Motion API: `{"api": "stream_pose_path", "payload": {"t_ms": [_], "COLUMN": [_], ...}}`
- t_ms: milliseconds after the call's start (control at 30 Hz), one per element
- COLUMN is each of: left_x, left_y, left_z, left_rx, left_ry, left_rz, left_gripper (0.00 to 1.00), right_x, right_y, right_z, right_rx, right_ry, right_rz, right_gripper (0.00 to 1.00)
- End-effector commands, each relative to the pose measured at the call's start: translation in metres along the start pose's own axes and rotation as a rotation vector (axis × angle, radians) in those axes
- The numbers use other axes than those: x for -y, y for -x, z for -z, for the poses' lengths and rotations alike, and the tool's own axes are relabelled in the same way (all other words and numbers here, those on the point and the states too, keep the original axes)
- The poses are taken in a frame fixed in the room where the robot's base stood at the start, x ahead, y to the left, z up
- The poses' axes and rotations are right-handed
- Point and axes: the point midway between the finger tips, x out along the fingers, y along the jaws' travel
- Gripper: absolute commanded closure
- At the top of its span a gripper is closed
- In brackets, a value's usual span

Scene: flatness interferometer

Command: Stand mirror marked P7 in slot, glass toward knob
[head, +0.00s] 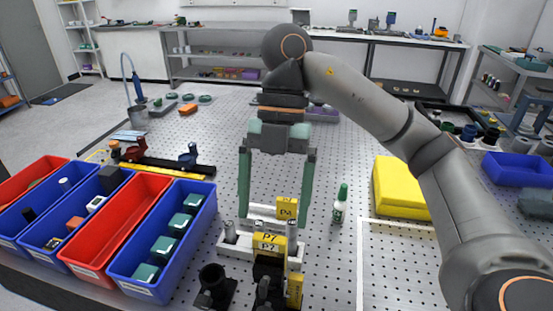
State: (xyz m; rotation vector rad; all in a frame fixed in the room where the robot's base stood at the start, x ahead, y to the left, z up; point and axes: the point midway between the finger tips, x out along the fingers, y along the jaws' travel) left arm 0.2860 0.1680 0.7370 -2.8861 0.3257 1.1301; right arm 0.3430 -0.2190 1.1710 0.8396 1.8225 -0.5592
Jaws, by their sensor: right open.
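A yellow block labelled P7 (268,237) stands at the pale fixture (232,248) on the pegboard table. Another yellow label (267,247), hard to read, shows just in front of it. A yellow block that seems marked P4 (286,207) stands behind, at a pale bar. My right gripper (274,223) points down above and behind the P7 block, its green fingers wide apart, with nothing visibly gripped. I cannot tell the slot, the glass side or whether P7 is seated. Dark parts in front (213,285) may include the knob. My left gripper is out of view.
Red and blue bins (166,240) fill the left side. My right arm spans the right side. The perforated table (350,150) has free room behind the bottle.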

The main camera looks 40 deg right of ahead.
Motion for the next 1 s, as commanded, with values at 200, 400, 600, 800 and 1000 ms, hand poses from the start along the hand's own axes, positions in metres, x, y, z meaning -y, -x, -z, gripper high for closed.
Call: {"api": "stream_pose_path", "payload": {"t_ms": [200, 400, 600, 800, 1000], "left_x": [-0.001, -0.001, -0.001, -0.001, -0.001], "left_y": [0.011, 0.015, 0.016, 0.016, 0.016], "left_z": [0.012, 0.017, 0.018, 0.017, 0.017], "left_rx": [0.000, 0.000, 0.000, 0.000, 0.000], "left_ry": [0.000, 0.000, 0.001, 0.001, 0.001], "left_rz": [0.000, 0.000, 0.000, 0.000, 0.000], "left_gripper": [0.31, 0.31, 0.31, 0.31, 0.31], "right_x": [0.000, 0.000, 0.000, 0.000, 0.000], "right_y": [0.040, 0.057, 0.060, 0.060, 0.060], "right_z": [0.001, 0.000, 0.000, 0.000, 0.000], "right_rx": [0.002, 0.001, 0.000, 0.000, 0.000], "right_ry": [-0.003, -0.001, -0.001, -0.001, -0.001], "right_rz": [-0.004, -0.001, -0.001, -0.001, -0.001], "right_gripper": [0.06, 0.06, 0.06, 0.06, 0.06]}}
